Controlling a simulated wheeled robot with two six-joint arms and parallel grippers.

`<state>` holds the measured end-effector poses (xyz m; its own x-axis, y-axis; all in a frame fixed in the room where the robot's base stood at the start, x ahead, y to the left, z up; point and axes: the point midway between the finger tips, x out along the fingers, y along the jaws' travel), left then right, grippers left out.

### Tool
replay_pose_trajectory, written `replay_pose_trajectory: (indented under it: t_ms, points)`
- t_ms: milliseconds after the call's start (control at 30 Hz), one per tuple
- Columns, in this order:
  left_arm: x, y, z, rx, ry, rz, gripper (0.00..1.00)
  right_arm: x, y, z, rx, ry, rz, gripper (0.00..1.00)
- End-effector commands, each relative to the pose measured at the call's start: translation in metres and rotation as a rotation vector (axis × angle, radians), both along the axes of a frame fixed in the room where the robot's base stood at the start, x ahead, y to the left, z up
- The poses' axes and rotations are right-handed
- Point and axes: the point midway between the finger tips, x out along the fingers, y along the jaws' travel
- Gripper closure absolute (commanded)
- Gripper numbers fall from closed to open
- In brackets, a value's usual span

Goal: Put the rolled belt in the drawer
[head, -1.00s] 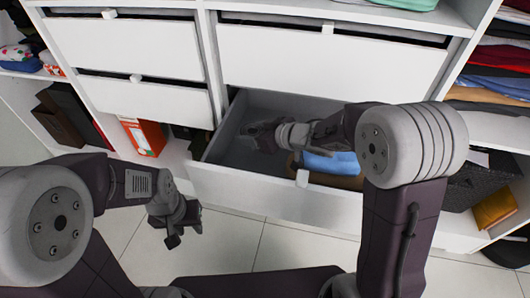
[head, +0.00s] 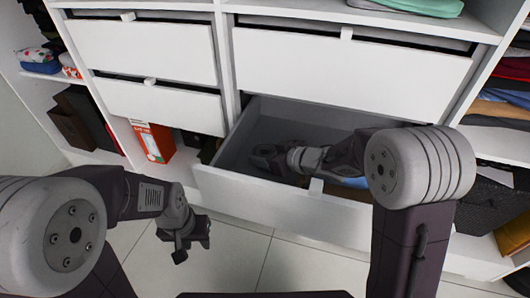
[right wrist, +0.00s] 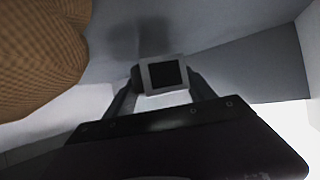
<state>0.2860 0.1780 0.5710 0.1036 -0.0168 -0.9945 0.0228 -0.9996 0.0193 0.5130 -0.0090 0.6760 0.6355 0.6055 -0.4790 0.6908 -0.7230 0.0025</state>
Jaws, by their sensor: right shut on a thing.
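The drawer (head: 262,208) is pulled open below the white drawer fronts. My right gripper (head: 264,157) is inside it, near its left side. In the right wrist view its fingers (right wrist: 161,84) are shut on a small dark block with a square grey frame, which I take to be the rolled belt (right wrist: 163,74) with its buckle. It is over the grey drawer interior; whether it touches the bottom I cannot tell. In the head view the belt is too dark to make out. My left gripper (head: 191,241) hangs over the floor left of the drawer; its opening is unclear.
A blue folded garment (head: 352,182) lies in the right part of the drawer, partly hidden by my right arm. A tan woven thing (right wrist: 35,60) is close by in the right wrist view. An orange box (head: 152,141) stands on the shelf to the left.

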Motion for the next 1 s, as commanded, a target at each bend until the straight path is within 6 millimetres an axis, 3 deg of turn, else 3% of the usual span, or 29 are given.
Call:
replay_pose_trajectory:
  t_ms: [100, 133, 200, 467, 600, 800, 1000]
  points:
    - [0.000, 0.000, 0.000, 0.000, 0.000, 0.000, 0.64, 0.000, 0.000, -0.001, 0.001, -0.001, 0.000, 0.84]
    - [0.000, 0.000, 0.000, 0.000, 0.000, 0.000, 0.64, 0.000, 0.000, -0.001, 0.000, 0.000, 0.000, 0.29]
    - [0.000, 0.000, 0.000, 0.000, 0.000, 0.000, 0.64, 0.000, 0.000, -0.001, 0.000, 0.000, 0.000, 0.15]
    - [0.000, 0.000, 0.000, 0.000, 0.000, 0.000, 0.64, 0.000, 0.000, 0.000, 0.000, 0.000, -0.001, 0.15]
    - [0.000, 0.000, 0.011, 0.000, 0.000, 0.000, 0.64, 0.000, 0.000, 0.019, 0.000, -0.004, -0.001, 0.15]
    - [0.000, 0.000, 0.036, 0.000, 0.000, 0.000, 0.64, -0.029, -0.030, 0.041, -0.001, -0.001, -0.005, 0.15]
    - [0.000, 0.000, 0.045, 0.000, 0.000, 0.000, 0.64, -0.046, -0.044, 0.048, 0.000, 0.000, -0.001, 0.15]
